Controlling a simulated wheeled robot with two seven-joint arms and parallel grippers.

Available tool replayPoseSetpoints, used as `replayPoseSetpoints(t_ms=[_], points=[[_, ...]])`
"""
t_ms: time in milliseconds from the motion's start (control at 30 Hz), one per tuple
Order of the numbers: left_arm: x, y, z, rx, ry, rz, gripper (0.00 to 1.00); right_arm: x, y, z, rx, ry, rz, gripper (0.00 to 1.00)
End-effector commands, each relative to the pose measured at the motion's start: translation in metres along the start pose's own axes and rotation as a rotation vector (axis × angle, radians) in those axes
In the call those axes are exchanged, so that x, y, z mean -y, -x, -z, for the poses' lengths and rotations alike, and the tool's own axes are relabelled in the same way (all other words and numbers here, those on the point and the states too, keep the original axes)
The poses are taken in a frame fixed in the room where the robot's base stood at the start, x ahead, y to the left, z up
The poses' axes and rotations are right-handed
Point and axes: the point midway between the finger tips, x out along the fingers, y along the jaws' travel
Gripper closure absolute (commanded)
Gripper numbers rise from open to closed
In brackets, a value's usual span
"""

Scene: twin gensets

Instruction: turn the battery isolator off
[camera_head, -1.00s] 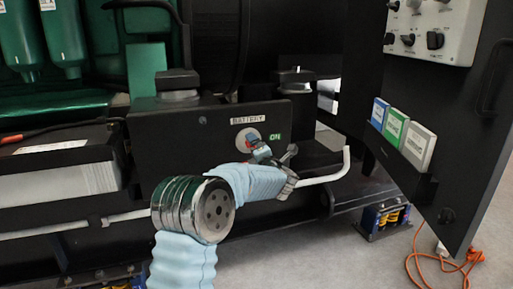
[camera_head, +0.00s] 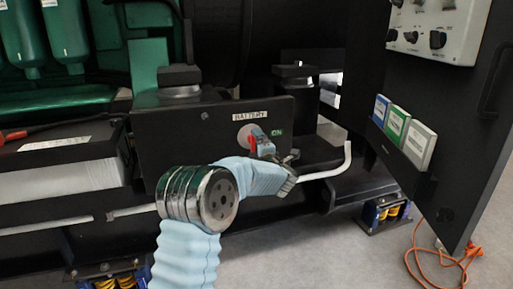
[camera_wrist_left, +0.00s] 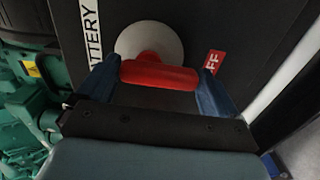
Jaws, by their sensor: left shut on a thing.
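The battery isolator has a red handle (camera_wrist_left: 158,74) on a pale round base (camera_wrist_left: 150,42), set in a black panel. In the head view the red handle (camera_head: 254,136) shows below the BATTERY label (camera_head: 249,117), beside the green ON label (camera_head: 277,133). My left gripper (camera_head: 262,143) is at the handle. In the left wrist view its two blue fingers (camera_wrist_left: 157,82) stand at either end of the handle, shut on it. A red label (camera_wrist_left: 213,63) ending in "FF" is right of the handle there. The gripper hides part of the isolator in the head view. My right gripper is not in view.
A pale bent pipe (camera_head: 335,166) passes close to the right of my left gripper. A battery (camera_head: 62,166) stands at the left. An open black door (camera_head: 455,150) with a control panel (camera_head: 435,28) is at the right. An orange cable (camera_head: 440,265) lies on the floor.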

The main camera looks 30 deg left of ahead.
Motion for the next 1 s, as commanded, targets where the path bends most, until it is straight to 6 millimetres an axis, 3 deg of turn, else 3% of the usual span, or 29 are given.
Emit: replayPoseSetpoints(t_ms=[100, 133, 167, 467, 567, 1000], points=[[-0.004, -0.002, 0.002, -0.003, -0.004, -0.011, 0.37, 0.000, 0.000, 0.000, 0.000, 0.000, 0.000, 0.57], [-0.004, -0.002, 0.002, -0.003, -0.004, -0.011, 0.03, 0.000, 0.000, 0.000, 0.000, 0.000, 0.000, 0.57], [-0.004, -0.002, 0.002, -0.004, -0.004, -0.011, 0.00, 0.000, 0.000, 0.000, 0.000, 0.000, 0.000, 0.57], [-0.002, 0.004, 0.002, -0.003, -0.002, -0.006, 0.00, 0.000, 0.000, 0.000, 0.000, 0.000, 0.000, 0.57], [-0.002, 0.019, 0.001, 0.000, -0.001, -0.005, 0.00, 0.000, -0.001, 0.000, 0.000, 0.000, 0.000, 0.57], [-0.002, 0.119, 0.000, 0.003, -0.002, -0.006, 0.00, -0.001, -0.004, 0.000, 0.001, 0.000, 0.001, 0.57]])
